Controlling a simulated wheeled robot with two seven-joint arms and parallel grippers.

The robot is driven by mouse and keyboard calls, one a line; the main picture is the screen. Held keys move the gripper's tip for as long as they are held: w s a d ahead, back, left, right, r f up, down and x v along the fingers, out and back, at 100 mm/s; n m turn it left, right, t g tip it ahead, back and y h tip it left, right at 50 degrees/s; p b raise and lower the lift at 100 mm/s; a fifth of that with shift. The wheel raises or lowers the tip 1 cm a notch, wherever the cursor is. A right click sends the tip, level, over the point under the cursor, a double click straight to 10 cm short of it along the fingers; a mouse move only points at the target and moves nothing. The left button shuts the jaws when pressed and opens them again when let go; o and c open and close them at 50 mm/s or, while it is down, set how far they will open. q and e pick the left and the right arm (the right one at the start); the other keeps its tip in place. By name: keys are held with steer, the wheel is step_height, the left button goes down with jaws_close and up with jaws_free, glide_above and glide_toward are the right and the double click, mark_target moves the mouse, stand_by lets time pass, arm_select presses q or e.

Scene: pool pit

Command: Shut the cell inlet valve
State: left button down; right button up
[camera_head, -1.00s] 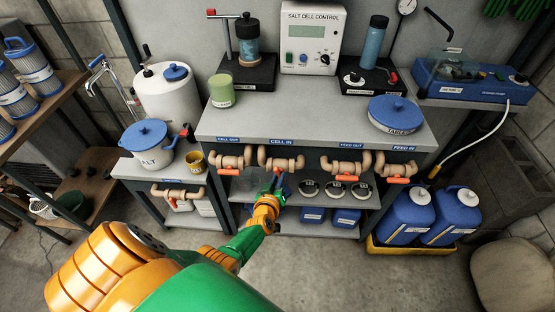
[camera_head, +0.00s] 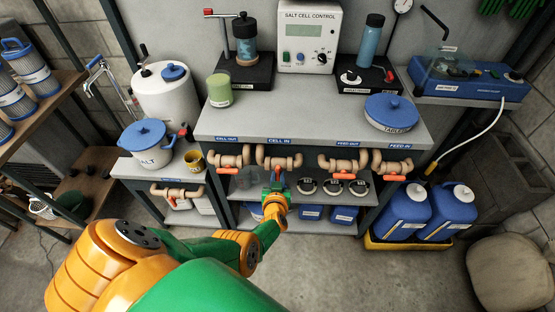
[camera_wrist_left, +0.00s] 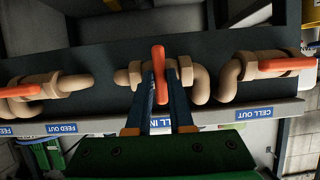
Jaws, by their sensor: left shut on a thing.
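The cell inlet valve is the tan pipe valve (camera_head: 279,162) under the CELL IN label (camera_head: 279,141), on the bench front. In the left wrist view, its orange-red handle (camera_wrist_left: 160,74) stands across the run of the pipe. My left gripper (camera_wrist_left: 160,88) has its two dark fingers on either side of that handle and is shut on it. In the head view, my left gripper (camera_head: 275,181) is just below the valve, and the hand hides most of the handle. My right gripper is in neither view.
The cell out valve (camera_head: 229,162) is to the left; the feed out (camera_head: 345,166) and feed in valves (camera_head: 390,168) are to the right. Their handles lie along their pipes. Several black-capped items (camera_head: 333,187) sit on the shelf below. Floor in front is clear.

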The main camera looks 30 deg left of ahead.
arm_select(q)
steer(key=shift+w+r, duration=0.1)
steer(key=shift+r, duration=0.05)
steer(key=c, duration=0.8)
jaws_free()
steer(key=p+v, duration=0.5)
steer(key=v, duration=0.2)
steer(key=shift+a, duration=0.1)
